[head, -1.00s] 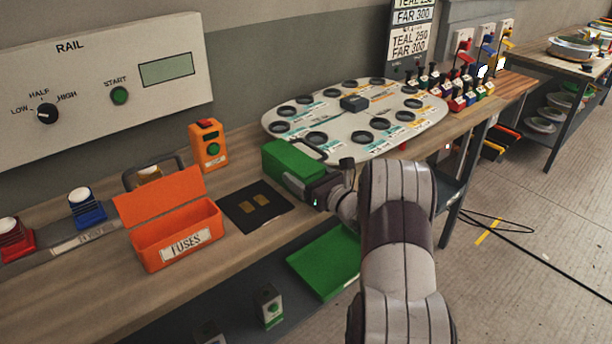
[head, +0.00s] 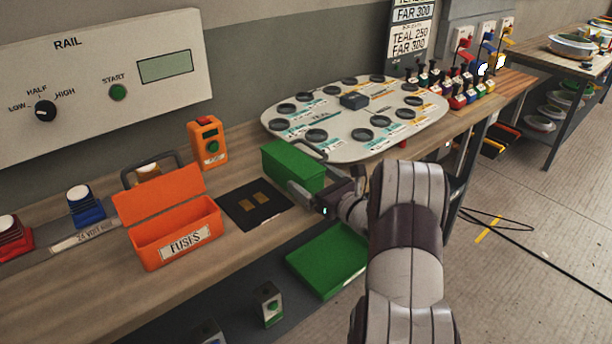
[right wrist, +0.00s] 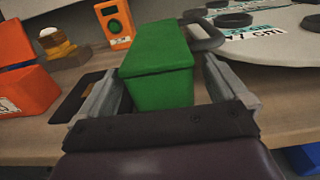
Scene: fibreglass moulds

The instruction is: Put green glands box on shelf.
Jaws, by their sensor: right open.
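The green box (head: 290,163), which also shows in the right wrist view (right wrist: 158,65), sits upright and closed on the wooden bench, beside the round-cornered grey board. No label shows on it. My right gripper (head: 318,180) is open at the box's near end. In the right wrist view its fingers (right wrist: 160,85) stand on either side of the box, with gaps visible. Below the bench is a dark lower shelf (head: 235,308) with a green tray (head: 328,262) on it. My left gripper is not in view.
An open orange FUSES box (head: 176,240) and a black mat (head: 253,206) lie left of the green box. An orange button unit (head: 208,143) stands behind. The grey board (head: 345,138) with black rings lies behind right. A small box (head: 268,304) stands on the lower shelf.

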